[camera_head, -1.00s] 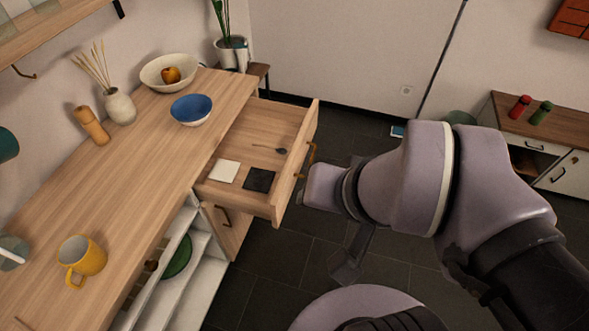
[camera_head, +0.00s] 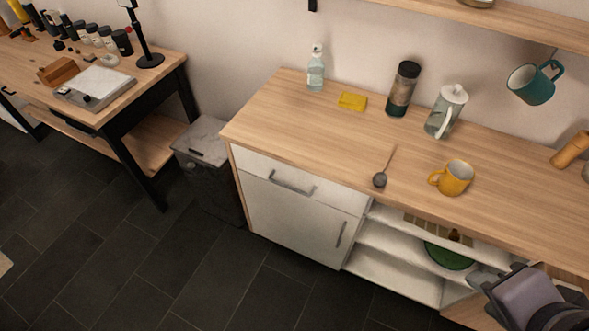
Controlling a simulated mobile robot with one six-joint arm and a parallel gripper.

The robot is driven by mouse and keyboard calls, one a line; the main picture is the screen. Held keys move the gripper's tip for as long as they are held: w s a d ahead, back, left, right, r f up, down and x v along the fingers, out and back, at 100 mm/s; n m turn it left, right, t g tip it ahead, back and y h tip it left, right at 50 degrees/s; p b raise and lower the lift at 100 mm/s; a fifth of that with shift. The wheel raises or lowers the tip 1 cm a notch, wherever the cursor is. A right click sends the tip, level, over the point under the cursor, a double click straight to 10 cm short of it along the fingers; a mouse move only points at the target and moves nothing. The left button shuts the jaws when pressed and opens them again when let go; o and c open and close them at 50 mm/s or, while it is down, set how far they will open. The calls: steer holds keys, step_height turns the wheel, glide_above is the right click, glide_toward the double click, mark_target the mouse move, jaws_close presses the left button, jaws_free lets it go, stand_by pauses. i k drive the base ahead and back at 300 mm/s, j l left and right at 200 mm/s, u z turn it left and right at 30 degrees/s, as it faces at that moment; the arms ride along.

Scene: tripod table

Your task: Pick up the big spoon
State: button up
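A big spoon (camera_head: 381,180) with a dark round bowl and a thin wooden handle lies on the wooden counter (camera_head: 300,125). Its bowl is near the front edge and its handle points toward the back wall. My gripper (camera_head: 502,284) shows only in part at the lower right corner, by the counter's front and well to the right of the spoon. Dark grey parts show around a pale purple link. Its fingers cannot be made out clearly, so I cannot tell if it is open or shut. Nothing touches the spoon.
A yellow mug (camera_head: 453,178) stands just right of the spoon. Behind are a glass jug (camera_head: 446,112), a dark-lidded jar (camera_head: 402,90), a yellow sponge (camera_head: 352,101) and a spray bottle (camera_head: 316,70). A teal mug (camera_head: 533,84) hangs at right. Counter left of the spoon is clear.

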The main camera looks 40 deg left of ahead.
mark_target(380, 179)
steer(key=u, duration=0.9)
steer(key=i+l+u, duration=0.2)
steer(key=i+l, duration=0.7)
